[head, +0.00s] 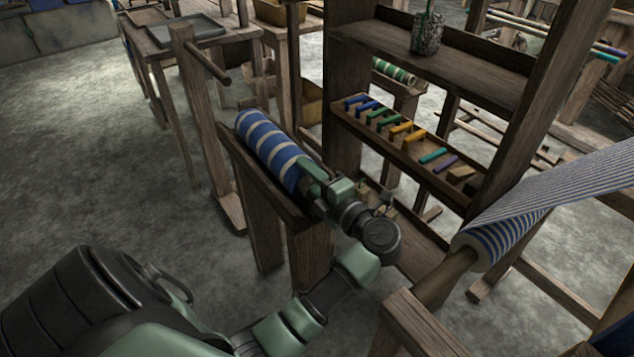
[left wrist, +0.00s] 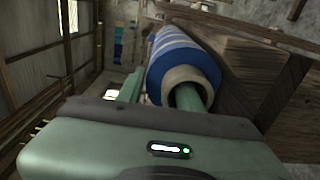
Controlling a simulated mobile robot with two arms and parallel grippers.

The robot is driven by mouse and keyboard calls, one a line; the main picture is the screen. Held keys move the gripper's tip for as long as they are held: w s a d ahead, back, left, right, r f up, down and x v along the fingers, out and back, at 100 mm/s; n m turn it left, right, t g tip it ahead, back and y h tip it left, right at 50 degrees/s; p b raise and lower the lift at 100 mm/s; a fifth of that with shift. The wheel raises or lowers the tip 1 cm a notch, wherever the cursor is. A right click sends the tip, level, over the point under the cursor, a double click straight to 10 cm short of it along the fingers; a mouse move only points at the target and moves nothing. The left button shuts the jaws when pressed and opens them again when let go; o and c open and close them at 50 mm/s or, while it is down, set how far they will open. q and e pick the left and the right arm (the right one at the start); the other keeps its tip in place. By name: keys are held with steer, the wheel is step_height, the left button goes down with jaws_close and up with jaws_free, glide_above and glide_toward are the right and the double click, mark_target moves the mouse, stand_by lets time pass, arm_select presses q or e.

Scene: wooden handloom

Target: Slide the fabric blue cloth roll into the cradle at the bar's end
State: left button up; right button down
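The blue cloth roll (head: 268,146) with pale stripes lies lengthwise on a narrow raised wooden bar (head: 284,206) on posts. Its near end and hollow pale core show in the left wrist view (left wrist: 183,60). My left gripper (head: 310,178) is at that near end. One green finger goes into the core and the other is outside, beside the roll. The fingers are apart with the roll's wall between them. I cannot tell whether they press on it. I cannot make out a separate cradle; the roll hides the bar's far part. My right gripper is not in view.
A wooden post with a peg (head: 208,68) stands just beyond the bar. A shelf (head: 410,150) with coloured blocks is to the right. The loom's striped cloth (head: 510,232) on its beam is at right. The floor at left is clear.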

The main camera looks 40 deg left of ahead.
arm_select(q)
steer(key=shift+w+a, duration=0.1)
steer(key=shift+a, duration=0.3)
steer(key=shift+c, duration=0.4)
jaws_close()
stand_by(0.8)
steer(key=shift+o, duration=2)
jaws_free()
